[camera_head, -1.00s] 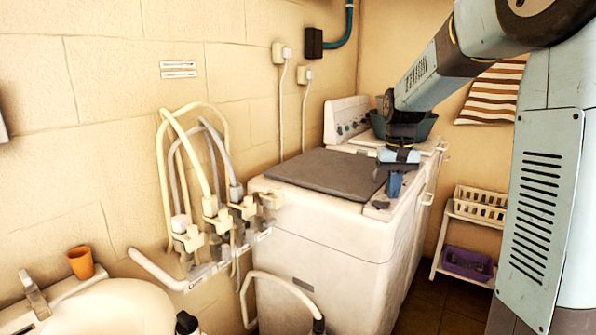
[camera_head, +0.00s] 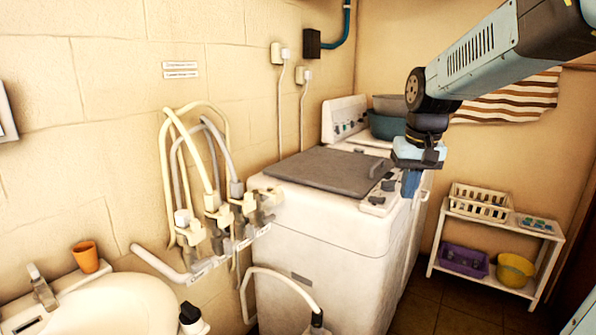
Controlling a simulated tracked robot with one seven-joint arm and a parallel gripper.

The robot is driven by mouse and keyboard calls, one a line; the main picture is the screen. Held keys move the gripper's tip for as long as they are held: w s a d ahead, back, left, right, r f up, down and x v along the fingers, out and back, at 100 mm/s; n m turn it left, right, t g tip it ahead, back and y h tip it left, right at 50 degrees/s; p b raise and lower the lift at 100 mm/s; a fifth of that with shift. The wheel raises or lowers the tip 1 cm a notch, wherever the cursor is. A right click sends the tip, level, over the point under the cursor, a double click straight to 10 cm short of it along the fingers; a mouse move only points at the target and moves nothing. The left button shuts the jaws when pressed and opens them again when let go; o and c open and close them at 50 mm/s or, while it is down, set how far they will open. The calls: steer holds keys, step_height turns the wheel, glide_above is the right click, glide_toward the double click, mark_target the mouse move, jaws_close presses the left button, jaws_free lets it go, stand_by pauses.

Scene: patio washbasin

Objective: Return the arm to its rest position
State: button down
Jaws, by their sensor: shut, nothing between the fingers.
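My arm comes in from the upper right, and my gripper (camera_head: 411,184) points down at its end. The gripper is shut with nothing in it. In the picture it shows against the right front edge of the white washing machine (camera_head: 312,226), close to the knobs on its top. I cannot tell the exact gap between the gripper and the machine. The gripper hides part of the machine's right edge.
A grey lid (camera_head: 325,170) covers the machine top; a teal basin (camera_head: 387,126) stands behind. Hoses and taps (camera_head: 215,215) line the left wall. A sink (camera_head: 110,308) with an orange cup (camera_head: 85,257) is lower left. A white shelf (camera_head: 500,222) holds baskets at right.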

steer(key=s+t, duration=0.3)
steer(key=s, duration=1.4)
steer(key=shift+a+t, duration=0.2)
steer(key=shift+t, duration=0.1)
stand_by(0.8)
steer(key=c, duration=1.8)
jaws_free()
